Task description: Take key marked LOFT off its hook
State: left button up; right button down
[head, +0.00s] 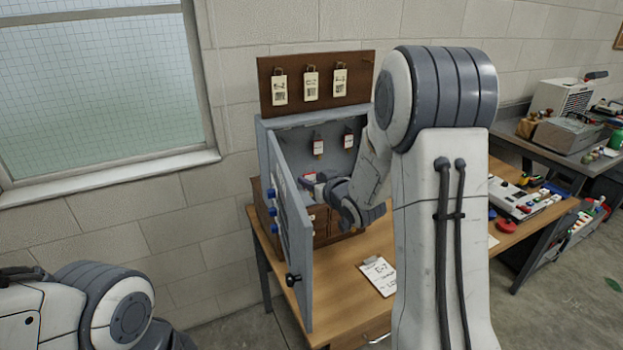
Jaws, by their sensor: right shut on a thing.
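A grey key cabinet (268,124) stands on the desk with its door (291,215) swung open toward me. Inside, tagged keys hang on the back wall: one at the left (318,146) and one at the right (348,139). Their lettering is too small to read, so I cannot tell which is marked LOFT. My right gripper (316,184) is inside the cabinet, low and just behind the door, shut on a key with a red-and-white tag (308,177). I cannot tell whether that key still touches its hook. My arm hides the cabinet's right part. My left gripper is out of view.
A brown board (318,62) with several cream tags hangs above the cabinet. A clipboard (378,275) lies on the wooden desk (345,298) in front. The open door stands close to my right gripper's left. Another cluttered table (550,165) is at the right.

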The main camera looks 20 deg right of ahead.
jog(key=shift+r+p, duration=0.3)
jog(key=shift+r, duration=0.15)
jog(key=shift+s, duration=0.25)
dwell(0.5)
jog(key=shift+f+v, duration=0.25)
jog(key=shift+v, duration=0.95)
jog(key=shift+s, duration=0.15)
jog(key=b, duration=0.2)
send_near(310, 178)
jog(key=shift+f, duration=0.95)
jog(key=s+b, duration=0.3)
jog(key=b, duration=0.3)
jog(key=shift+s+d, duration=0.1)
jog(key=shift+s, duration=0.1)
